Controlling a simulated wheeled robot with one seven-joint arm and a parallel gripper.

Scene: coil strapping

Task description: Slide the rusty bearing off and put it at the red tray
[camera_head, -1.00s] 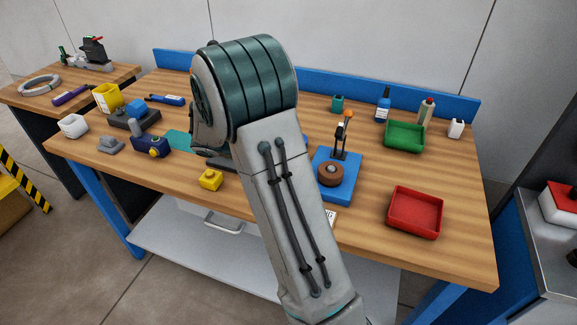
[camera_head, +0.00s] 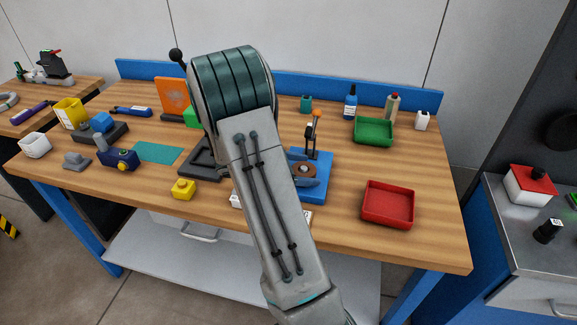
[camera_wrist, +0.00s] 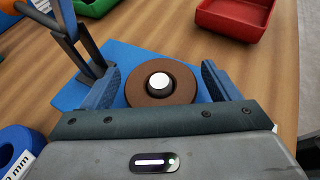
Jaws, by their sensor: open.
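The rusty bearing (camera_wrist: 183,96) is a brown ring around a pale-topped post on the blue base plate (camera_wrist: 70,98). In the head view the bearing (camera_head: 303,175) sits on the blue plate (camera_head: 322,190), partly hidden by my arm. My gripper (camera_wrist: 163,85) is open, with one blue finger on either side of the bearing in the wrist view. Contact between fingers and bearing cannot be told. The red tray (camera_head: 388,206) lies empty to the right of the plate, near the table's front edge. It also shows at the top of the wrist view (camera_wrist: 233,22).
An upright orange-handled toggle clamp (camera_head: 313,135) stands on the plate behind the bearing. The green tray (camera_head: 374,131) and bottles (camera_head: 351,104) are farther back. Bare wood lies between plate and red tray.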

